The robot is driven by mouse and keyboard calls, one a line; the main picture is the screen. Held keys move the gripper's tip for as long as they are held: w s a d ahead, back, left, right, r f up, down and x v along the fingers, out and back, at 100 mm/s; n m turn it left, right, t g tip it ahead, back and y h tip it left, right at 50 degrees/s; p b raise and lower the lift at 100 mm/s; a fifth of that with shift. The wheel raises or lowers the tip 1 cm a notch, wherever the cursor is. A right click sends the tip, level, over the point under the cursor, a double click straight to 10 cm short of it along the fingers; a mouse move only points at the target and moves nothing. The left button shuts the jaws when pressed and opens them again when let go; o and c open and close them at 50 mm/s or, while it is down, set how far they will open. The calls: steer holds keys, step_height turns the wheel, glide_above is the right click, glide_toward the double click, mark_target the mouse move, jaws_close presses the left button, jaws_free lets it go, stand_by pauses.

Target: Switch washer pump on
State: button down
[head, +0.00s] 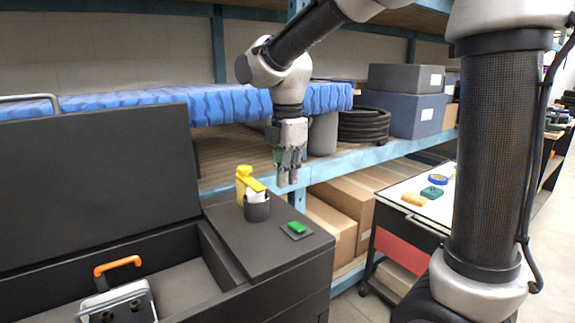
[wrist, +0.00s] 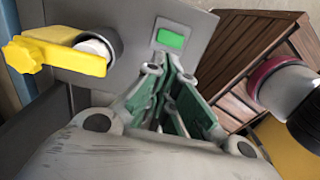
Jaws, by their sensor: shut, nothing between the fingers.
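A dark parts washer (head: 265,250) with its lid raised stands at the left. On its flat right-hand top sits a green rocker-like switch (head: 298,227) on a small dark plate. The green switch also shows in the wrist view (wrist: 170,39), just beyond the fingertips. My gripper (head: 288,180) points down above the washer top's far edge, above and apart from the switch. It is shut and empty; its green-sided fingers show in the wrist view (wrist: 168,76). Whether the switch is on or off cannot be told.
A yellow nozzle-like piece (head: 243,182) stands at a dark cup (head: 257,208) beside the switch. A metal part with an orange handle (head: 118,264) lies in the basin. Blue shelving (head: 375,155) stands behind; a cart (head: 415,228) is at the right.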

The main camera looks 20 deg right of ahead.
steer(key=shift+w+r, duration=0.2)
steer(key=shift+r, duration=1.3)
